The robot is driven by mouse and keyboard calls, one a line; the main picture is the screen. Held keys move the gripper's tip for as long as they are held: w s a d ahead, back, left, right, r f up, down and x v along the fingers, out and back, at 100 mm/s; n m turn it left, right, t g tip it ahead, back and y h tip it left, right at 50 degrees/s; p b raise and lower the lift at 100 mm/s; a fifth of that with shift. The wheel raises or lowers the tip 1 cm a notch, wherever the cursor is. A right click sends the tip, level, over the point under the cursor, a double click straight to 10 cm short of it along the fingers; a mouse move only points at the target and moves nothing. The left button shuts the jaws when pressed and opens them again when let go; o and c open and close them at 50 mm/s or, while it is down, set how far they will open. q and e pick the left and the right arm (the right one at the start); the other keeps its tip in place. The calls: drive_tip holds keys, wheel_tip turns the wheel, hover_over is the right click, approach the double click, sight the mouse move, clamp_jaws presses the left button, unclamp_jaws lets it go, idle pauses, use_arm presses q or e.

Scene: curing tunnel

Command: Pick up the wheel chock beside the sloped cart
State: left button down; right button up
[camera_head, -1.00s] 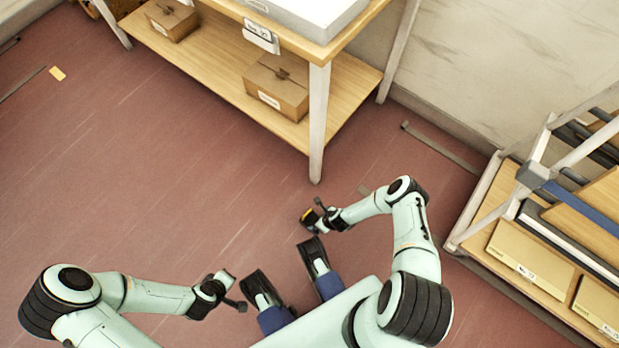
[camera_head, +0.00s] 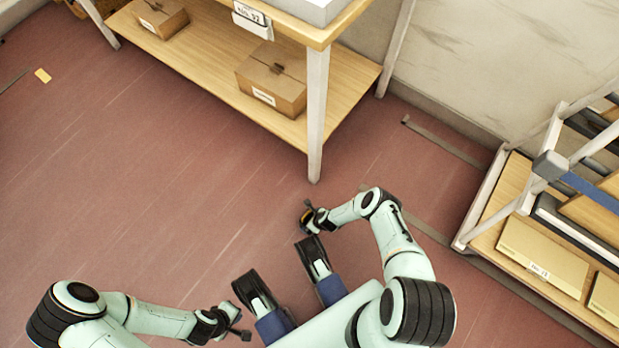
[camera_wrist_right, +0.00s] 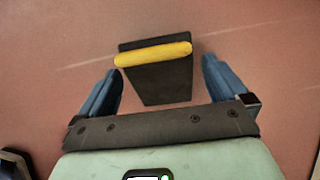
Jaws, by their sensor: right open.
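The wheel chock (camera_wrist_right: 158,80) is a dark block with a yellow bar across it, on the red floor in the right wrist view. It lies between the two blue fingers of my right gripper (camera_wrist_right: 161,65), with a gap on each side. In the head view my right gripper (camera_head: 308,217) is low over the floor, and a yellow bit of the chock (camera_head: 304,214) shows at it. My left gripper (camera_head: 238,321) is open and empty at the lower left. The cart with sloped shelves (camera_head: 475,205) stands at the right edge, apart from my right gripper.
A wooden table (camera_head: 316,120) with a lower shelf stands ahead, its near leg close beyond my right gripper. Cardboard boxes (camera_head: 270,82) sit on that shelf. A wall (camera_head: 465,60) runs behind the table and cart.

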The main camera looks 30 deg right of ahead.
drive_tip(key=shift+w+f, duration=0.15)
drive_tip(key=shift+f, duration=0.2)
drive_tip(key=shift+r, duration=0.1)
drive_tip(key=c, duration=1.2)
drive_tip(key=shift+c, duration=0.2)
